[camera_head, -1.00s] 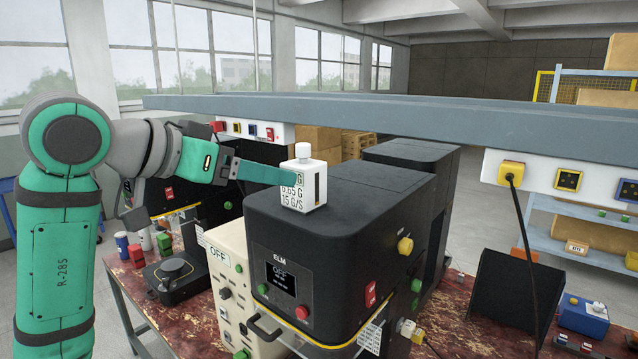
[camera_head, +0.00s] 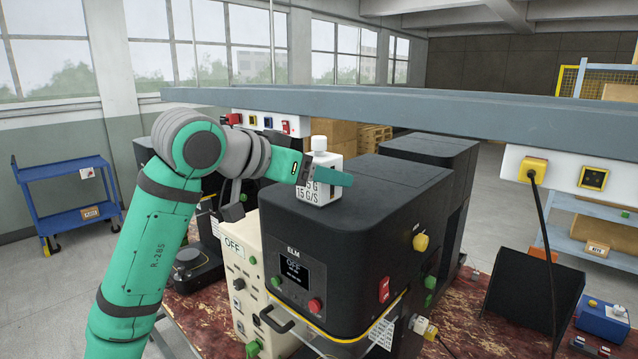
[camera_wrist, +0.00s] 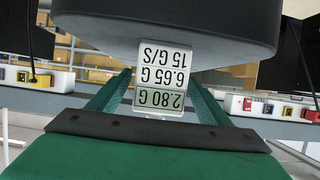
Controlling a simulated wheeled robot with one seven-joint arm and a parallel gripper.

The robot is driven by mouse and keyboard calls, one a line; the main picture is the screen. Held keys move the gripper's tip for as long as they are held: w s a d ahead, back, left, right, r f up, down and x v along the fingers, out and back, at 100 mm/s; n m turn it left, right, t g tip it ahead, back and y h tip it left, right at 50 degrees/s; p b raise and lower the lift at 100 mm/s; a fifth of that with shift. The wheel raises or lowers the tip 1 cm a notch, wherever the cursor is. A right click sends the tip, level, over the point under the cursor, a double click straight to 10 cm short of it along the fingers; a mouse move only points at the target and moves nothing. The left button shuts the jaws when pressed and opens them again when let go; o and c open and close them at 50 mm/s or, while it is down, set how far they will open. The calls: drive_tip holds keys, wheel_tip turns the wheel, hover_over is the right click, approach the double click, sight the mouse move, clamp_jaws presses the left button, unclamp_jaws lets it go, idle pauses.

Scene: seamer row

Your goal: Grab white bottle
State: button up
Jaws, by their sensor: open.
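The white bottle (camera_head: 316,195), with a round white cap and a printed label, stands upright on the left front part of the black machine's top (camera_head: 385,180). My gripper (camera_head: 328,177) reaches in from the left, and one green finger crosses in front of the bottle, hiding part of its label. In the wrist view the picture is upside down. There the bottle (camera_wrist: 160,76) shows between the two open fingers of my gripper (camera_wrist: 160,88), with a gap on each side. The bottle's far side is hidden.
A grey beam (camera_head: 400,118) runs across behind and above the machine. A white panel with a yellow socket (camera_head: 532,168) hangs at the right, its black cable dangling. A cream control box (camera_head: 240,285) stands at the machine's left. A blue cart (camera_head: 70,195) is far left.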

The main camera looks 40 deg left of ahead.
drive_tip(key=shift+w, duration=0.1)
drive_tip(key=c, duration=1.3)
drive_tip(key=shift+o, duration=0.2)
